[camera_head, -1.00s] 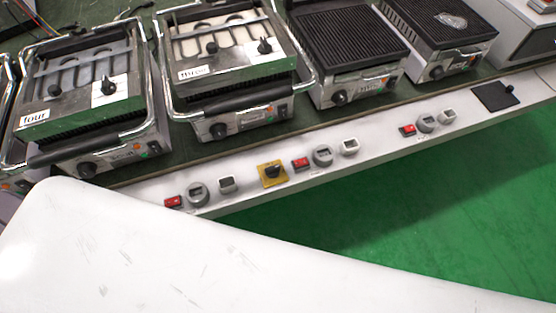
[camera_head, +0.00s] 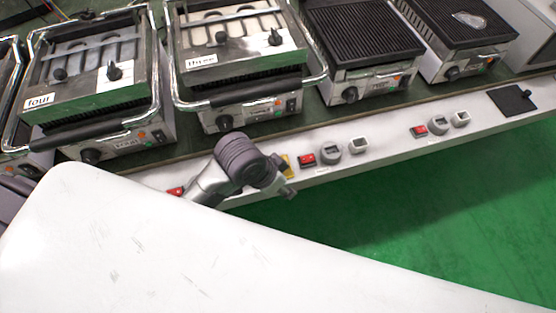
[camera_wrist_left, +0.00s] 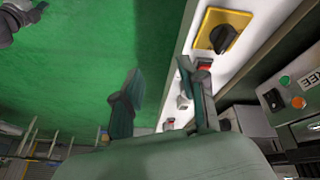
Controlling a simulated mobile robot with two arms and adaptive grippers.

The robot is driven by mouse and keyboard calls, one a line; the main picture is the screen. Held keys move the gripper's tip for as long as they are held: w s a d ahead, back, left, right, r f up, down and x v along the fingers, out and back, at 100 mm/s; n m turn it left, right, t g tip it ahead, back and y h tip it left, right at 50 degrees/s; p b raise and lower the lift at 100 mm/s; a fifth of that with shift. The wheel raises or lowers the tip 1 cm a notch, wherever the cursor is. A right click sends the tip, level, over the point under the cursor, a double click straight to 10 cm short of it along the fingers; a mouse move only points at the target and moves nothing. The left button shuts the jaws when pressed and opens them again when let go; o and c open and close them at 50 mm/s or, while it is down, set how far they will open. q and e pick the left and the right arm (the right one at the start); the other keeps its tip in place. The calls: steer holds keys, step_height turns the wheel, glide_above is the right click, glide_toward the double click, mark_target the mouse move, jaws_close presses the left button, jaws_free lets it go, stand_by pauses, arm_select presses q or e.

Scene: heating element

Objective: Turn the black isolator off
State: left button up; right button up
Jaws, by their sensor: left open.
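The black isolator (camera_head: 515,100) is a black square plate with a small black knob at its upper right corner. It sits at the far right of the white front rail in the head view. My left arm reaches over the rail beside the yellow isolator, far left of the black one. My left gripper (camera_wrist_left: 158,98) is open and empty in the left wrist view, its fingers pointing along the rail. In the head view its fingers are mostly hidden by the arm. The yellow isolator (camera_wrist_left: 219,32) with its black knob shows close by in the left wrist view.
Red switches (camera_head: 419,131), round dials (camera_head: 438,126) and square sockets line the white rail (camera_head: 390,150). Several grills, such as grill three (camera_head: 240,70), stand behind it. Green floor (camera_head: 420,220) lies open in front. A grey mechanical part shows at the wrist view's upper left, unclear.

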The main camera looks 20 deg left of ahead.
arm_select(q)
steer(key=w+a+r+m+g+y, duration=0.2)
steer(key=w, duration=0.3)
steer(key=w+a+r+m+g+y, duration=0.1)
steer(key=w+a+r+m, duration=0.2)
steer(key=w, duration=0.3)
steer(key=f, duration=0.4)
steer(key=f+b, duration=0.1)
steer(key=f, duration=0.9)
steer(key=shift+s+d, duration=0.25)
jaws_close()
